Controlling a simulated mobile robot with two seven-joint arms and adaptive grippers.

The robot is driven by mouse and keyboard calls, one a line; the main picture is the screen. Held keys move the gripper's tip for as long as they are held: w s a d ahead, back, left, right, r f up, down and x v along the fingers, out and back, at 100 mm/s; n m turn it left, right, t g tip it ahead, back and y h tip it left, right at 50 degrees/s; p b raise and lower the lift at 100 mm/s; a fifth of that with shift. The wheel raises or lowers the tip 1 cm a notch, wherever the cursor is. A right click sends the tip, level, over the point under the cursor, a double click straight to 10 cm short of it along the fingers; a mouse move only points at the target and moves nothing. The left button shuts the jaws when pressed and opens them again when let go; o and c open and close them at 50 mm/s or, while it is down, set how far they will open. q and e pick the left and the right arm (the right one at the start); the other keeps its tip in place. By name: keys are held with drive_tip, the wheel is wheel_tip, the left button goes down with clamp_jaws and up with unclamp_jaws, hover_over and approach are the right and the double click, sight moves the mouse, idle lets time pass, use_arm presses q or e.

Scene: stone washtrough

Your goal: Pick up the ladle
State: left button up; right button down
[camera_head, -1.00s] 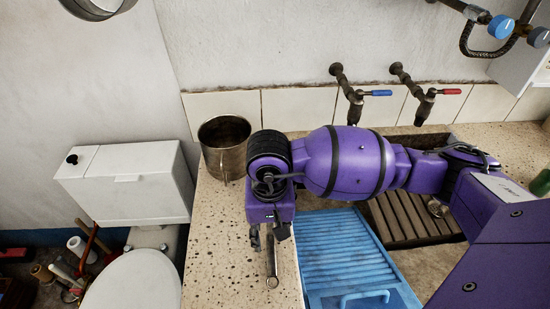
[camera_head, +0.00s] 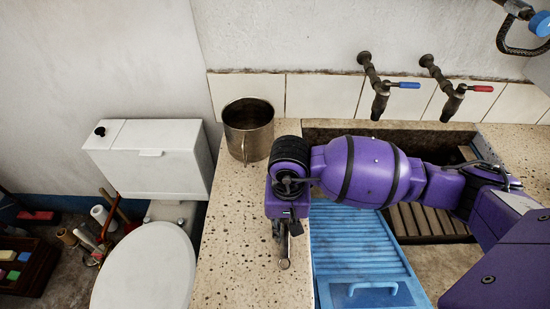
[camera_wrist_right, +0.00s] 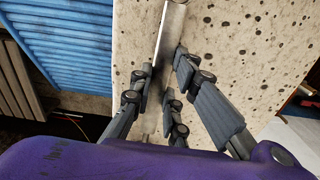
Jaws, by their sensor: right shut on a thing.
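The ladle (camera_head: 284,264) is a thin metal piece with a ring-like end, showing just below my right gripper (camera_head: 287,238) at the stone counter. Its flat metal handle (camera_wrist_right: 172,35) runs up between the fingers in the right wrist view. My right gripper (camera_wrist_right: 168,92) is shut on the handle. The rest of the ladle is hidden by the gripper and arm. I cannot tell whether it touches the counter. My left gripper is not in view.
A metal pot (camera_head: 248,132) stands on the speckled counter (camera_head: 232,235) behind the gripper. A blue ribbed washboard (camera_head: 352,243) lies to the right over the trough. Two taps (camera_head: 379,98) are on the wall. A white toilet (camera_head: 150,265) is left of the counter.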

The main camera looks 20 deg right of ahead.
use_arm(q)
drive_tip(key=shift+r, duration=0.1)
use_arm(e)
drive_tip(key=shift+r, duration=0.1)
drive_tip(key=shift+w+r, duration=0.1)
drive_tip(key=shift+r, duration=0.55)
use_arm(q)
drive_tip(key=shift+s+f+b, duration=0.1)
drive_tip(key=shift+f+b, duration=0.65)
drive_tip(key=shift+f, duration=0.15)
use_arm(e)
drive_tip(key=s+a+r, duration=0.6)
drive_tip(key=a+r, duration=0.5)
drive_tip(key=a, duration=0.1)
drive_tip(key=shift+a+r, duration=0.3)
drive_tip(key=shift+a, duration=0.1)
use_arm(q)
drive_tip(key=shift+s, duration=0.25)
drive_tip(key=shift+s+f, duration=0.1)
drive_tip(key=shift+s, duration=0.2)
